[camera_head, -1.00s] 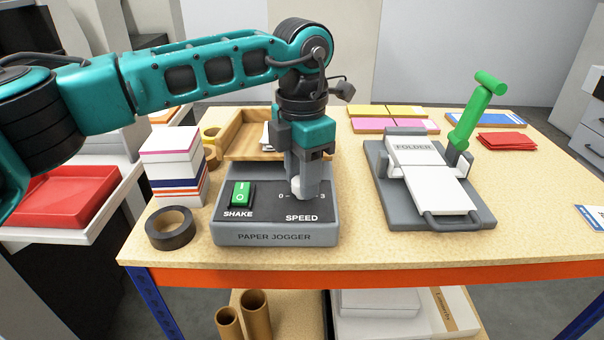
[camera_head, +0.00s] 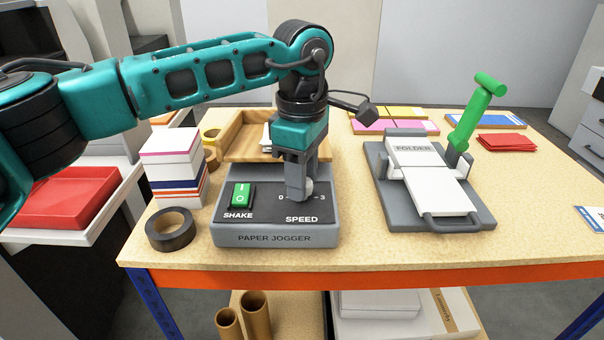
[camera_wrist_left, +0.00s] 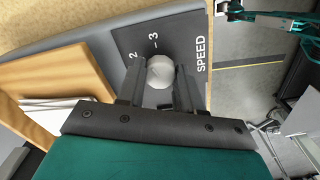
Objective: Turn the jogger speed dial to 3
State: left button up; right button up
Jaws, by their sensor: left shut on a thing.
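The paper jogger (camera_head: 275,238) is a grey box with a dark top near the table's front edge. Its speed dial (camera_wrist_left: 160,71) is a pale round knob; marks 2 and 3 show beside it in the left wrist view. In the head view the dial (camera_head: 308,186) is partly hidden by my fingers, with 0 and 3 showing either side. The dial's pointer is too unclear to read. My left gripper (camera_head: 301,190) reaches down from above and is shut on the dial, one finger on each side. My right gripper is not in view.
A green SHAKE switch (camera_head: 241,195) sits left of the dial. A wooden tray (camera_head: 240,137) is at the jogger's back. A dark tape roll (camera_head: 171,229) and a stack of paper blocks (camera_head: 177,165) stand left. The folder (camera_head: 420,175) with its green lever (camera_head: 474,115) stands right.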

pick_arm(q)
jog(key=shift+r+m, duration=0.1)
jog(key=shift+m, duration=1.9)
jog(key=o, duration=1)
jog(key=shift+o, duration=0.2)
notch_tip(320, 180, up, 13)
jog(key=shift+p, duration=0.45)
